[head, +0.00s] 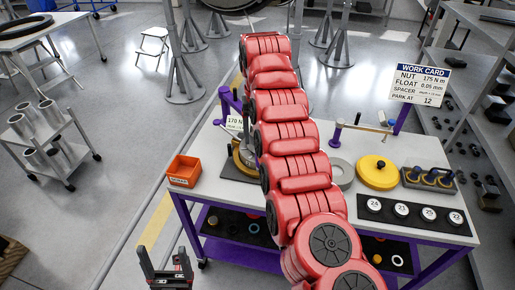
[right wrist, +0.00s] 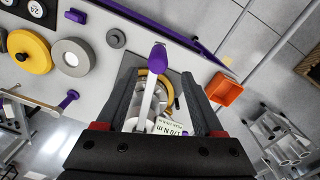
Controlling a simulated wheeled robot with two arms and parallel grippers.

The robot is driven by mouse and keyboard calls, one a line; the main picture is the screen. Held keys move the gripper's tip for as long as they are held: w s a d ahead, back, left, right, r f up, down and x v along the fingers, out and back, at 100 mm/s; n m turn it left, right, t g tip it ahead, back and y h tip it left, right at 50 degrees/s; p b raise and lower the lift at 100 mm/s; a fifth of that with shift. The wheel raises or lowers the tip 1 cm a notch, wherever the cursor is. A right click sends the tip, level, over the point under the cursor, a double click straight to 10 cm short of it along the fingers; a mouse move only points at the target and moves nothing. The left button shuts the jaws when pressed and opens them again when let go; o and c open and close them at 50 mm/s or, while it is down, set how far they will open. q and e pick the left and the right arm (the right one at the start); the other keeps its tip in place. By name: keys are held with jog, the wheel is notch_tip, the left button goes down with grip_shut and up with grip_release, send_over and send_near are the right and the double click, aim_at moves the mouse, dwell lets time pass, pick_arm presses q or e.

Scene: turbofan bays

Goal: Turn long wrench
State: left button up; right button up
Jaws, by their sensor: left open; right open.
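The long wrench, a pale bar with a purple end (right wrist: 158,58), shows in the right wrist view above a yellow-ringed round fixture (right wrist: 160,85) on a dark mat. My right gripper (right wrist: 158,70) is open, with the wrench between its two dark fingers; I cannot tell whether they touch it. A white label reading 170 N m (right wrist: 172,127) sits beside the bar. In the head view my red right arm hides most of the fixture (head: 240,160) and the right gripper. My left gripper (head: 165,268) is open and empty at the bottom left, off the table.
The white table (head: 210,195) holds an orange bin (head: 184,170), a yellow lid (head: 377,172), a grey ring (head: 341,172), a black tray of numbered discs (head: 401,212) and a purple-ended bar (head: 365,128). The left floor has a cart (head: 45,140).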

notch_tip(320, 180, up, 8)
jog(key=p, duration=0.2)
jog(key=shift+p, duration=0.35)
jog(key=shift+s, duration=0.1)
jog(key=shift+a+f, duration=0.1)
jog(key=shift+f, duration=0.05)
